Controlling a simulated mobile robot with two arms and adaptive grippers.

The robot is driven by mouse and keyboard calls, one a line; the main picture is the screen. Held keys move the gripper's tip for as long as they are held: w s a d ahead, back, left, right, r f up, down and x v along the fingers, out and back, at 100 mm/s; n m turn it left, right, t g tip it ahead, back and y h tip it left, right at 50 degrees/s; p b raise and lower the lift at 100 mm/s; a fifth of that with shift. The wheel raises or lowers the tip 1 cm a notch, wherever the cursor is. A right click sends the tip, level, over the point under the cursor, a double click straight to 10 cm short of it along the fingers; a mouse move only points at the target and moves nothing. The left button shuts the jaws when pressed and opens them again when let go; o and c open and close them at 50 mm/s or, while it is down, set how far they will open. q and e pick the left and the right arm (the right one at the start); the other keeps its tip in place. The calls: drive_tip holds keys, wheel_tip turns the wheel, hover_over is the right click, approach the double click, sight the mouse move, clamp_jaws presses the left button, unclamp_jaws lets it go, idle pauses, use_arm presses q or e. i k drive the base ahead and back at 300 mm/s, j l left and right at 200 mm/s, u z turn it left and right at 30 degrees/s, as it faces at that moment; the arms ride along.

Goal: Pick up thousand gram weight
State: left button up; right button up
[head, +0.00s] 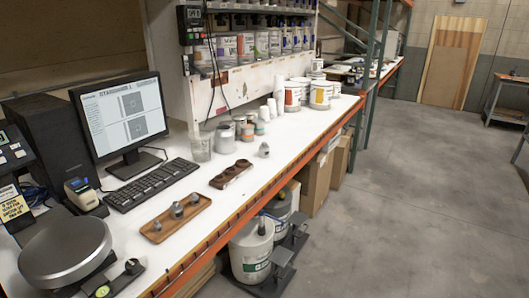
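A separate small grey metal piece with a knob (264,151) stands upright farther back on the bench, beyond a dark wooden holder (220,183). It looks like a weight too. No marking is readable at this size, so I cannot tell which piece is the thousand gram weight. Neither of my grippers shows in the head view.
A round balance (66,247) stands at the near left, by a keyboard (150,184) and monitor (121,118). Cups and cans (225,137) stand behind the holder. Large containers (251,251) sit below the bench. The floor (400,190) to the right is clear.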

sight(263, 148)
drive_tip(key=i+l, duration=0.15)
drive_tip(key=i, duration=0.35)
drive_tip(key=i+l, duration=0.1)
drive_tip(key=i, duration=0.35)
drive_tip(key=u, duration=0.05)
